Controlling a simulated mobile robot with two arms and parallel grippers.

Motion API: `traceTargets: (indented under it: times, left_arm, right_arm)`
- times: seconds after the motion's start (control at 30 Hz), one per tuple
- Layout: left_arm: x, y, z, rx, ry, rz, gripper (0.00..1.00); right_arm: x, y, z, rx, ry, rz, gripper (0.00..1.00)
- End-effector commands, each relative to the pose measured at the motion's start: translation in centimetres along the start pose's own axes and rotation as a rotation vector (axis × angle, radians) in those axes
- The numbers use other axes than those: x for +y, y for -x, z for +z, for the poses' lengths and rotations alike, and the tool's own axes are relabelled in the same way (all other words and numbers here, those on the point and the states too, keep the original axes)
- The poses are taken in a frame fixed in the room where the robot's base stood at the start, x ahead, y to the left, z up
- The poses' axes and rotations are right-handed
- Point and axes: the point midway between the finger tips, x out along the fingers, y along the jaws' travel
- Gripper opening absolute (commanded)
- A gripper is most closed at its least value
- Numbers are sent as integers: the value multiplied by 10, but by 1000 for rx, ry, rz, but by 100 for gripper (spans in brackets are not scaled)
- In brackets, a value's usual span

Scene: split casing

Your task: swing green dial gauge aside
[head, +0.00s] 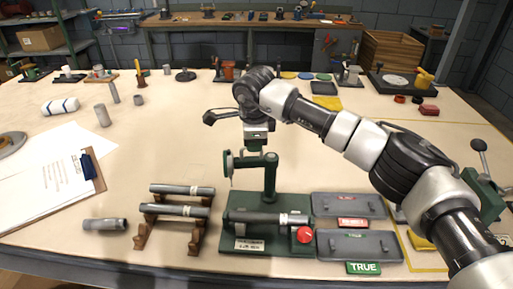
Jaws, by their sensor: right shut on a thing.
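The green dial gauge stand (270,178) stands upright on a green base with a nameplate and a red knob (304,235). Its arm reaches left to a small round dial (228,164). A grey cylinder (262,217) with a light band lies across the base under the gauge. My right gripper (259,143) points down over the top of the stand and is shut on the gauge's upper part; its fingertips are mostly hidden by the gripper body. My left gripper does not show.
Left of the gauge, a wooden rack (193,240) holds grey cylinders, and another cylinder (104,224) lies loose. Right are two grey trays (358,245) with a green TRUE label (363,267). A clipboard (93,171) lies far left. The table behind the rack is mostly clear.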

Motion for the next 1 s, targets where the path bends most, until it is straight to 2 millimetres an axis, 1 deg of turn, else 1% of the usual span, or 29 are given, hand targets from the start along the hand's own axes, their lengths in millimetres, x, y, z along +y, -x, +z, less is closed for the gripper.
traceTargets:
  times: [0.3,0.7,0.73,0.87,0.9,1.0]
  left_arm:
    - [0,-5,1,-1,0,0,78]
    - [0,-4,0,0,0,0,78]
    - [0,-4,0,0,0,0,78]
    - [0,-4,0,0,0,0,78]
    - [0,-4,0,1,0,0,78]
    - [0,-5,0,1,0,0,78]
  right_arm:
    - [-4,1,1,11,-68,-4,0]
    - [-4,1,1,11,-73,-4,0]
    - [-4,1,1,11,-72,-4,14]
    - [-4,0,1,12,-72,-3,33]
    - [-4,0,1,12,-72,-3,36]
    - [-4,0,0,13,-72,-2,36]
